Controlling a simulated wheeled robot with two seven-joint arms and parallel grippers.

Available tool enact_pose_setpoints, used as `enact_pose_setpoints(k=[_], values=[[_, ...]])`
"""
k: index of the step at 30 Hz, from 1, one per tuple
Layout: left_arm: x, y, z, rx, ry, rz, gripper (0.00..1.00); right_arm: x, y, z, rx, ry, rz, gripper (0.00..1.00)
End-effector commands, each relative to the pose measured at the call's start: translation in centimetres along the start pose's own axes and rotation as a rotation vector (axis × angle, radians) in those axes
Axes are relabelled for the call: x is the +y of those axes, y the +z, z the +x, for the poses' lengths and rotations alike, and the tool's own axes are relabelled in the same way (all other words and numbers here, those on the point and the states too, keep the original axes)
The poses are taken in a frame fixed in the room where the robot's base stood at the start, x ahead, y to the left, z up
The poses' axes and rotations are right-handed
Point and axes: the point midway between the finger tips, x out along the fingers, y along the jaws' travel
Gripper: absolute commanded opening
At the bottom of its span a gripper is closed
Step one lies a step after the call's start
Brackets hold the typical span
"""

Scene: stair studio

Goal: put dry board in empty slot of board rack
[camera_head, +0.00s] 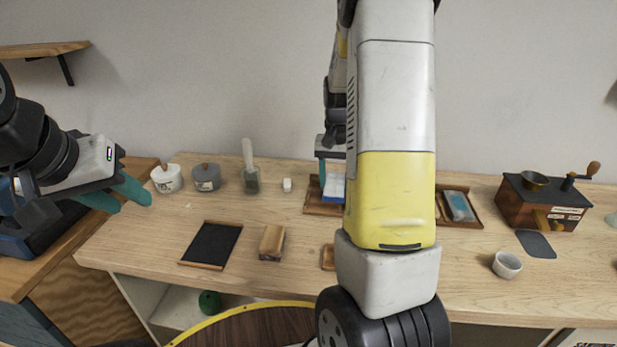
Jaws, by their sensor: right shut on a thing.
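My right gripper (333,172) is over the back middle of the table, partly hidden by my own arm. It is shut on a flat white and light-blue piece (332,188), which may be the board. This piece is at a brown wooden tray or rack (315,208); I cannot tell whether it touches it or stands in a slot. A similar wooden holder (472,220) shows right of my arm with a pale-blue flat item (459,206) in it. My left gripper (132,203) is open and empty at the table's left end.
A black slate with wooden ends (212,244) and a wooden block (272,242) lie at the front left.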

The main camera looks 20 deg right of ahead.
Motion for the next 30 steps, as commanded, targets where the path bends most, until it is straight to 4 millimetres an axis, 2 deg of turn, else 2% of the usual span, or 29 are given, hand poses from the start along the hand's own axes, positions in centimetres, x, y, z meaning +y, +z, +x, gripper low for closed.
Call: enact_pose_setpoints(k=[3, 11, 15, 18, 28, 29, 30], values=[[0.0, 0.0, 0.0, 0.000, 0.000, 0.000, 0.36, -1.3, -0.8, 0.2, -0.001, 0.000, -0.001, 0.04], [0.0, 0.0, 0.0, 0.000, 0.000, 0.000, 0.36, -3.1, -1.8, 0.4, -0.001, 0.000, -0.001, 0.04], [0.0, 0.0, 0.0, 0.000, 0.000, 0.000, 0.36, -2.8, -1.7, 2.9, -0.004, 0.002, 0.001, 0.04], [0.0, 0.0, 0.0, 0.000, 0.000, 0.000, 0.36, -2.9, -1.7, 3.8, -0.003, 0.000, 0.001, 0.04], [0.0, 0.0, 0.0, 0.000, 0.000, 0.000, 0.36, -2.8, -1.7, 4.1, -0.001, 0.000, 0.001, 0.04], [0.0, 0.0, 0.0, 0.000, 0.000, 0.000, 0.36, -2.8, -1.7, 4.2, -0.001, 0.000, 0.001, 0.54], [0.0, 0.0, 0.0, 0.000, 0.000, 0.000, 0.36, -2.8, -1.7, 4.1, -0.001, 0.000, 0.001, 0.62]])
